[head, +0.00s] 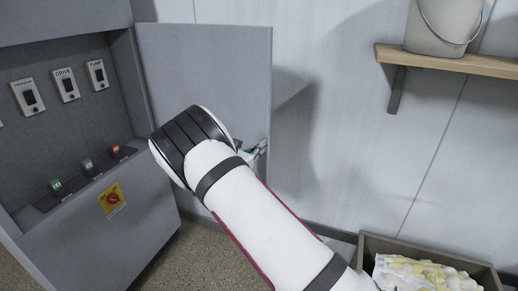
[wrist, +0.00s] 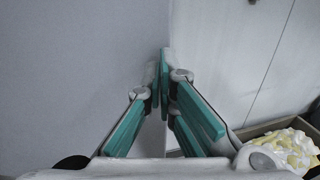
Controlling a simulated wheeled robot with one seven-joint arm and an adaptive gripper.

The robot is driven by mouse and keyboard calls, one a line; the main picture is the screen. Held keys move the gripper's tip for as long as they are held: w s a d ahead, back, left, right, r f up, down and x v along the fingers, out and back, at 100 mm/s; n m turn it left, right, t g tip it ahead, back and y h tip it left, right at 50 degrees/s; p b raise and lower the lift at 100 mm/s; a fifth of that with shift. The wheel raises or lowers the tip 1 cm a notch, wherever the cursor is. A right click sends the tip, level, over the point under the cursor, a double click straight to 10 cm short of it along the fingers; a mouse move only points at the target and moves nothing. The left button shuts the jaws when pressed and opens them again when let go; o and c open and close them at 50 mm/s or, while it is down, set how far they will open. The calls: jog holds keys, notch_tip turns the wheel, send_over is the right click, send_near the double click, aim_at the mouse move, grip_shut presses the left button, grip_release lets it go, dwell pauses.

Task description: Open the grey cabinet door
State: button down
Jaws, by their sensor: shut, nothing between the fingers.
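The grey cabinet (head: 160,215) stands at the left in the head view, its inside open to view. Its grey door (head: 215,65) stands open, swung out to the right of the cabinet. In the wrist view the door (wrist: 75,75) fills the left side. My gripper (wrist: 164,75) is shut and empty, with its teal fingertips at the door's free edge. I cannot tell whether they touch it. In the head view my white arm hides most of the gripper and the lower part of the door.
Inside the cabinet are labelled switches (head: 65,85) and a row of green, grey and red controls (head: 87,166). A wooden shelf (head: 450,62) with a bucket (head: 440,25) is on the wall at the upper right. A bin (head: 367,246) of pale, yellowish scraps stands at the lower right.

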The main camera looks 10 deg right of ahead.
jog(key=w+a+b+x, duration=0.1)
jog(key=b+x, duration=0.8)
jog(key=x, duration=1)
jog(key=shift+w+d, duration=0.2)
jog(key=shift+w, duration=0.25)
